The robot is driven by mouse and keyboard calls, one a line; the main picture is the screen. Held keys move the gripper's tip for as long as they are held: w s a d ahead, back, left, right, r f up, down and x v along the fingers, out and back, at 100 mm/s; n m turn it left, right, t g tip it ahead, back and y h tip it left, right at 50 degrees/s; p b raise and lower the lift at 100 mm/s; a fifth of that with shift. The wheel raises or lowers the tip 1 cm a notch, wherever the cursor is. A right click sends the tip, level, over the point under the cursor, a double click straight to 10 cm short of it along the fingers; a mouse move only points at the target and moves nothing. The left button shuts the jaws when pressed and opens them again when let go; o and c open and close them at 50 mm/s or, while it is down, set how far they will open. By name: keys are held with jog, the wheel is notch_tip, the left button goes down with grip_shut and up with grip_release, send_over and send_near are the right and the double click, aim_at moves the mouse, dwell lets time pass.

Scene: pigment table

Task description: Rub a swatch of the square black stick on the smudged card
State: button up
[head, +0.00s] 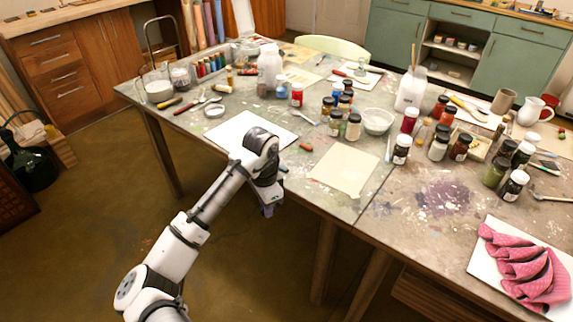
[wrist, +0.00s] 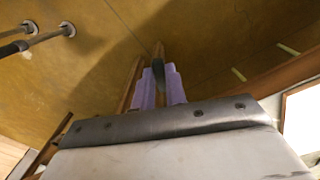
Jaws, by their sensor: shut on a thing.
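My gripper (head: 267,209) hangs in front of the table's front edge, pointing down over the floor. In the wrist view its two purple fingers (wrist: 159,90) are shut on a dark, narrow stick (wrist: 158,69), which fits the square black stick; its shape is only partly visible. In the head view the stick cannot be made out. A cream card (head: 345,169) lies flat near the front edge, right of my gripper. A white sheet (head: 226,130) lies behind my arm, partly hidden by it. I cannot make out smudges on either, so which is the smudged card is unclear.
The table (head: 385,208) holds several pigment jars (head: 401,149) and a glass bowl (head: 377,121) behind the cream card. A small red stick (head: 306,147) lies between the sheets. A pink cloth (head: 525,262) lies at far right. Stained tabletop right of the cream card is bare.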

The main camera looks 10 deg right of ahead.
jog(key=s+a+f+n, duration=0.2)
jog(key=f+n, duration=0.3)
jog(key=f, duration=0.4)
jog(key=s+a+f+n, duration=0.2)
jog(key=f+n, duration=0.3)
jog(key=f, duration=0.4)
jog(key=s+a+f+n, duration=0.2)
jog(key=a+f+n, duration=0.2)
jog(key=f, duration=0.4)
jog(key=shift+a+f+n, duration=0.2)
jog(key=shift+f+n, duration=0.2)
jog(key=shift+n, duration=0.1)
